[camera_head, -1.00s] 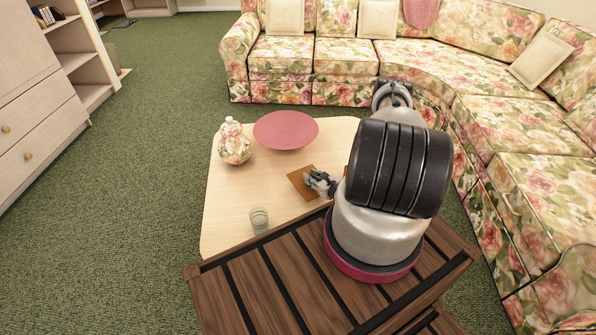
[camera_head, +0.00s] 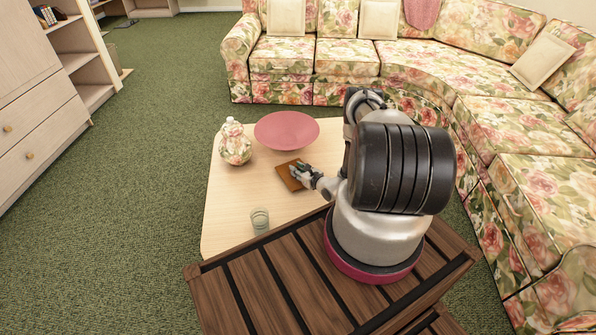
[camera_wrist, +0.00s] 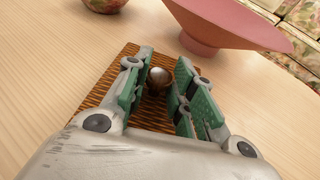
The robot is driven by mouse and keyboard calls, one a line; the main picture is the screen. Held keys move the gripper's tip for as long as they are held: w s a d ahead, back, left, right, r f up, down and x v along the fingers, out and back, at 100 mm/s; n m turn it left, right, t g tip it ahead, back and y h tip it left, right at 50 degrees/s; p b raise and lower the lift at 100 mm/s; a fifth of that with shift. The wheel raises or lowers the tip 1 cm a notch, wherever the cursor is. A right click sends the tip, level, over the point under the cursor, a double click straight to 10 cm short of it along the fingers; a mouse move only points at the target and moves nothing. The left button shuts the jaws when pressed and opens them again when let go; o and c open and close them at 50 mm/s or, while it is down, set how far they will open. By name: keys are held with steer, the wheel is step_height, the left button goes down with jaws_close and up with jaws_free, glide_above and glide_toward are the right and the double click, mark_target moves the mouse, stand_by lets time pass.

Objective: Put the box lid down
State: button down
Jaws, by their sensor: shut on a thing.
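The box lid is a flat brown woven square (camera_head: 286,182) with a round metal knob; it also shows in the wrist view (camera_wrist: 150,112). My gripper (camera_head: 303,174) is shut on the lid by its knob (camera_wrist: 158,77), one green-padded finger on each side. The lid is roughly level over the middle of the light wooden table (camera_head: 228,208). I cannot tell whether its underside touches the table or hangs just above it. My gripper hides part of the lid in both views.
A pink bowl (camera_head: 287,130) stands just beyond the lid, and a floral jar (camera_head: 235,146) to its left. A glass (camera_head: 260,219) stands near the front edge. Bare tabletop lies left of the lid. A floral sofa (camera_head: 420,75) curves behind and right.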

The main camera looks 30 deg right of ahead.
steer(key=shift+f, duration=0.15)
steer(key=shift+f, duration=0.25)
steer(key=c, duration=1.2)
jaws_free()
steer(key=shift+r, duration=0.1)
